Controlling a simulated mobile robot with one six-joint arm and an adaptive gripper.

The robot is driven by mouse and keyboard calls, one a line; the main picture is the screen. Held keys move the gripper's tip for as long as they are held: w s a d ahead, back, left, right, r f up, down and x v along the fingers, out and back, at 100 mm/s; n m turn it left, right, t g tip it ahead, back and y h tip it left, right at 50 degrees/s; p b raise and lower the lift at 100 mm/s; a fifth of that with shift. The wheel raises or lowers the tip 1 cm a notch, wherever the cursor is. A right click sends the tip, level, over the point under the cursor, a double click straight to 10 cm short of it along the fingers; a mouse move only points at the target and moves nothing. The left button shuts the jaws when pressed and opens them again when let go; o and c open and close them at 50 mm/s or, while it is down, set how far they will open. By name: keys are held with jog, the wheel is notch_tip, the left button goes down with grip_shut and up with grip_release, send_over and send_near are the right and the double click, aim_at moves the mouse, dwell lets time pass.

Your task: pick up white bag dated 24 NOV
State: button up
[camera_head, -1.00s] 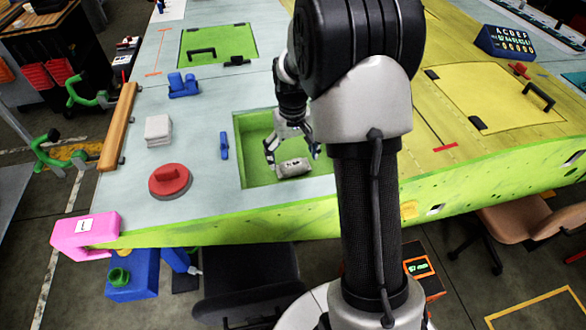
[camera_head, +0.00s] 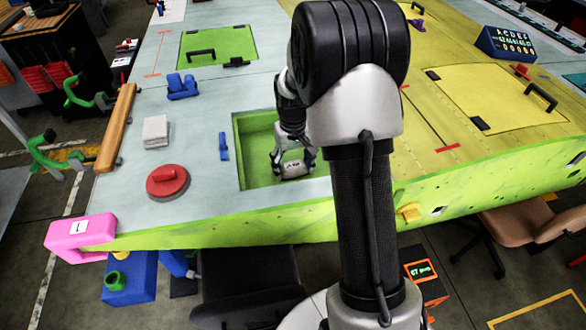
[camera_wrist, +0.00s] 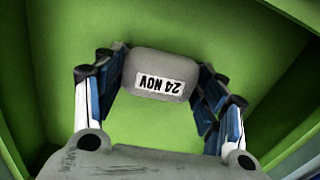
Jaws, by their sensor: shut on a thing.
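The white bag (camera_wrist: 160,66) shows in the wrist view between my two fingers, its label reading 24 NOV upside down. My gripper (camera_wrist: 161,78) is shut on it, with a blue-padded finger at each end of the bag. In the head view the bag (camera_head: 292,169) is inside the green recess (camera_head: 245,130) of the wing, and my gripper (camera_head: 292,160) reaches down over it. I cannot tell whether the bag touches the recess floor.
Green walls of the recess surround my gripper closely. On the wing's left part are a blue piece (camera_head: 223,146), a red round knob (camera_head: 167,182), a white stack (camera_head: 155,131) and a blue block (camera_head: 182,86). A pink clamp (camera_head: 80,234) sits at the near left corner.

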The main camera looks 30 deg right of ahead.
jog(key=c, duration=0.4)
jog(key=shift+r, duration=0.1)
